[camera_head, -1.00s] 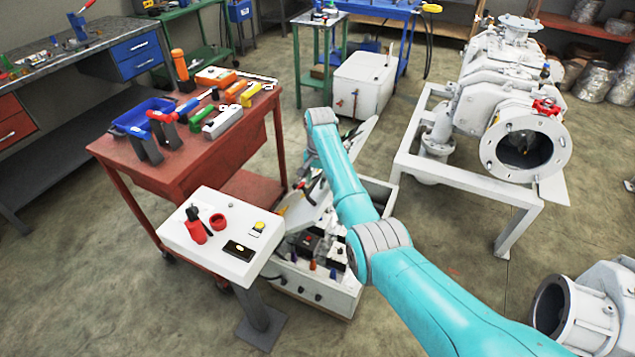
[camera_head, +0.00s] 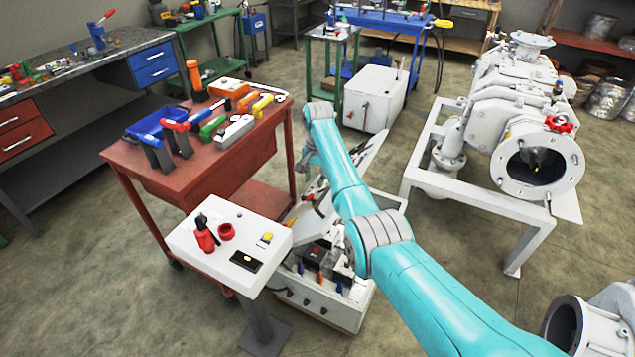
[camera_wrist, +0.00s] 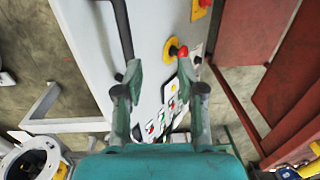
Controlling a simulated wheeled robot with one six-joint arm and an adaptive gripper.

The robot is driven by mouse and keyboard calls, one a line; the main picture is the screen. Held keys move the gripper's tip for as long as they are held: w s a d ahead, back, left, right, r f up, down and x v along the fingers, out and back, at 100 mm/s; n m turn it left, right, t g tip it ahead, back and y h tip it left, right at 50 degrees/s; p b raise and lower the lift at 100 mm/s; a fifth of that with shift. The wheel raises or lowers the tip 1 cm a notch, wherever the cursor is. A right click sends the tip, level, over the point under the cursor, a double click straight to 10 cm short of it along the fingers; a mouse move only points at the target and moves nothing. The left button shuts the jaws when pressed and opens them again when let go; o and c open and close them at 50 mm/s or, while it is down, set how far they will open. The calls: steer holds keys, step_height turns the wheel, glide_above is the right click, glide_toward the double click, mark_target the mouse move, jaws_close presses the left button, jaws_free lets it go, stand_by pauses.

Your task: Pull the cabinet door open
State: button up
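The cabinet (camera_head: 325,308) is a low white box on the floor, partly behind my arm in the head view. Its front is exposed, with dark components and coloured parts showing. A pale door panel (camera_head: 372,158) stands at an angle beside my arm, apparently swung away from the box. In the wrist view the door (camera_wrist: 88,22) fills the upper middle, with a dark bar handle (camera_wrist: 122,28), a red knob on a yellow base and several small buttons. My gripper (camera_wrist: 160,74) is open; its left fingertip is close to the handle's lower end. Whether they touch is unclear.
A red tool cart (camera_head: 200,175) and a white pedestal panel (camera_head: 190,238) stand close left of the cabinet. A large white pump on a frame (camera_head: 435,180) stands to the right. A strip of bare floor lies between cabinet and pump frame.

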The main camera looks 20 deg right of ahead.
steer(key=shift+w+a+r, duration=0.35)
steer(key=shift+w+r, duration=0.1)
steer(key=shift+r, duration=0.25)
steer(key=shift+w+a+r, duration=0.3)
steer(key=shift+w+r, duration=0.1)
steer(key=shift+r, duration=0.3)
steer(key=shift+w+a+r, duration=0.35)
steer(key=shift+w+r, duration=0.1)
steer(key=shift+r, duration=0.25)
